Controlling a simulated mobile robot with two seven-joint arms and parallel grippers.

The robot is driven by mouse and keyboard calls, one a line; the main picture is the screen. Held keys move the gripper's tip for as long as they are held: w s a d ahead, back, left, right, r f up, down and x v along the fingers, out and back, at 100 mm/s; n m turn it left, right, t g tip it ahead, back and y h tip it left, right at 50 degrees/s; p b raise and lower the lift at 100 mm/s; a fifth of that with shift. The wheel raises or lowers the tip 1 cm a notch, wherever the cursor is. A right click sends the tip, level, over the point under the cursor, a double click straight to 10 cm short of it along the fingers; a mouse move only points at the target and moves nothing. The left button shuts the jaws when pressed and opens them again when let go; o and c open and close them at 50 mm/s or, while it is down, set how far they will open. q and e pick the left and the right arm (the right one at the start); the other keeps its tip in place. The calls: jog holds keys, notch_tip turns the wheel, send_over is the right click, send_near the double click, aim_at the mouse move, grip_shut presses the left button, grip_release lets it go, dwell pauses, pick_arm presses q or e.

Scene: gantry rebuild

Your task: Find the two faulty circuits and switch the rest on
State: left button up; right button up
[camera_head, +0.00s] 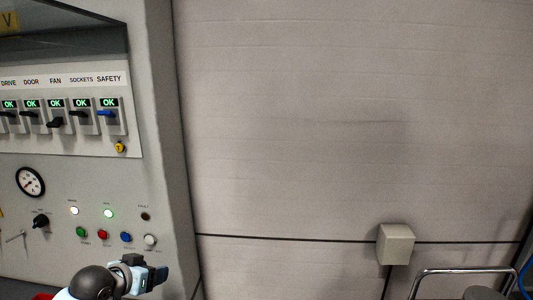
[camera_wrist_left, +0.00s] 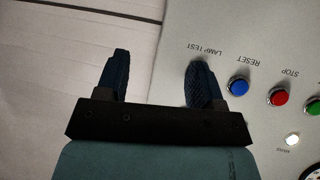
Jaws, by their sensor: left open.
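In the head view, a row of breakers labelled DRIVE (camera_head: 9,113), DOOR (camera_head: 32,114), FAN (camera_head: 55,120), SOCKETS (camera_head: 81,114) and SAFETY (camera_head: 107,113) is on the cabinet's white panel. Each shows a green OK display. The FAN lever sits lower than its neighbours; the SAFETY lever is blue. My left gripper (camera_head: 151,273) is open and empty, below the push buttons. In the left wrist view its fingers (camera_wrist_left: 158,82) are apart, one covering the spot beside the LAMP TEST label. The blue RESET button (camera_wrist_left: 239,85) and red STOP button (camera_wrist_left: 281,96) are beside it. My right gripper is out of view.
A white lamp (camera_head: 74,210) and a green lamp (camera_head: 108,213) are lit; the FAULT lamp (camera_head: 146,216) is dark. A gauge (camera_head: 30,181) and black rotary knob (camera_head: 41,221) are at left. A bare wall with a beige box (camera_head: 396,244) and a metal rail (camera_head: 465,270) are at right.

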pick_arm(q)
jog(key=s+d+f, duration=0.3)
jog(key=s+f, duration=0.4)
jog(key=f, duration=0.2)
jog(key=s+d+f, duration=0.2)
jog(key=s+f, duration=0.5)
jog(key=f, duration=0.1)
jog(key=s+d+f, duration=0.1)
jog(key=s+f, duration=0.3)
jog(key=s, duration=0.4)
jog(key=s+d+f, duration=0.2)
jog(key=s+f, duration=0.2)
jog(key=s, duration=0.4)
jog(key=shift+s+d+f+y, duration=0.15)
jog(key=shift+d+f+y, duration=0.15)
jog(key=shift+y, duration=0.1)
